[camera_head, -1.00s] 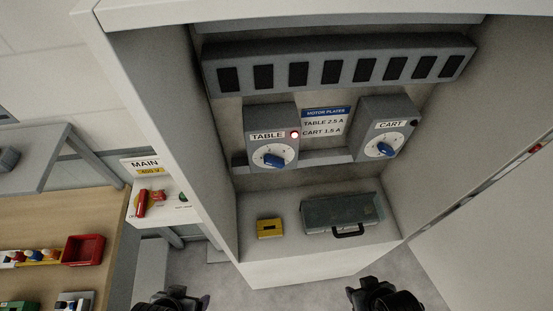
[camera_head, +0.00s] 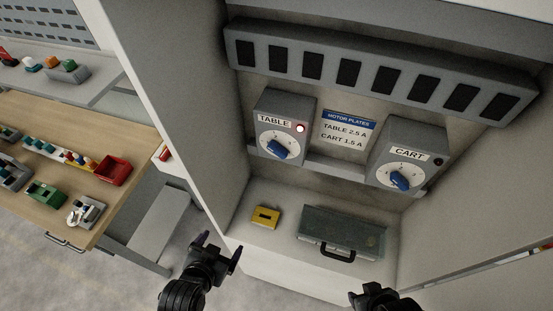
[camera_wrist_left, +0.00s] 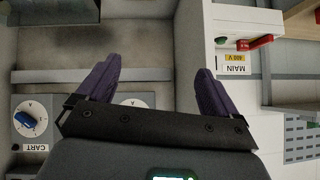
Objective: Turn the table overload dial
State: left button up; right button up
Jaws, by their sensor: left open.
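The table overload dial (camera_head: 279,147) is a white disc with a blue knob on a grey box labelled TABLE, with a lit red lamp at its upper right. Its blue knob points down and right. My left gripper (camera_head: 218,250) is open and empty, in front of the cabinet, below and left of the dial and well apart from it. In the left wrist view its two dark fingers (camera_wrist_left: 158,68) are spread, and the gripper body hides most of what lies behind. My right gripper (camera_head: 372,292) shows only partly at the bottom edge; its fingers are unclear.
The CART dial (camera_head: 400,177) sits to the right; its lamp is dark. Between them hangs a motor plates sign (camera_head: 345,130). A yellow block (camera_head: 265,216) and a grey toolbox (camera_head: 342,232) occupy the cabinet floor. A wooden workbench (camera_head: 120,148) stands left.

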pick_arm(q)
jog(key=w+d+r+m+t+h+b, duration=0.1)
jog(key=w+d+r+m+t+b, duration=0.25)
jog(key=w+d, duration=0.3)
jog(key=m+t+h+b, duration=0.2)
jog(key=t+b, duration=0.2)
send_near(277, 153)
jog(key=p+x, duration=0.1)
jog(key=x, duration=0.8)
jog(key=shift+w+d+p, duration=0.1)
jog(key=shift+w+p, duration=0.2)
jog(key=shift+p, duration=0.05)
jog(key=shift+m, duration=0.25)
jog(key=c, duration=1)
